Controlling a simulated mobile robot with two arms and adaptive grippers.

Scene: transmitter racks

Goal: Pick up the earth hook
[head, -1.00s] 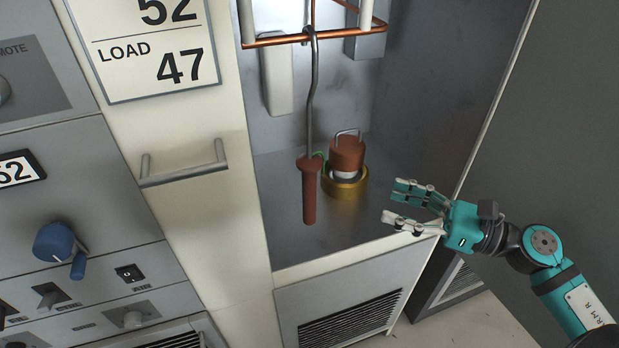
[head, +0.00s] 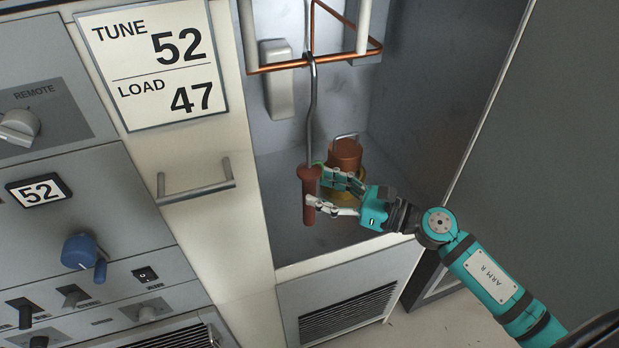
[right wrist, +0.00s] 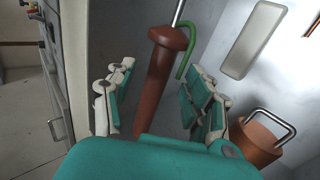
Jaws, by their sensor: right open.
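The earth hook has a brown-red handle (head: 309,186) and a grey metal rod (head: 312,115). Its top hooks over a copper tube, and it hangs upright in the open cabinet. My right gripper (head: 320,189) is open, with its fingers at the handle from the right. In the right wrist view the handle (right wrist: 160,75) stands between the two spread fingers (right wrist: 158,100), and no grip on it shows. A green lead (right wrist: 187,60) leaves the handle's collar. My left gripper is not in view.
A brown cylinder with a metal loop (head: 345,153) stands on the cabinet floor just behind my right gripper, also in the right wrist view (right wrist: 258,140). Copper tubing (head: 335,60) runs above. The cabinet's left post (head: 240,130) is close left of the hook.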

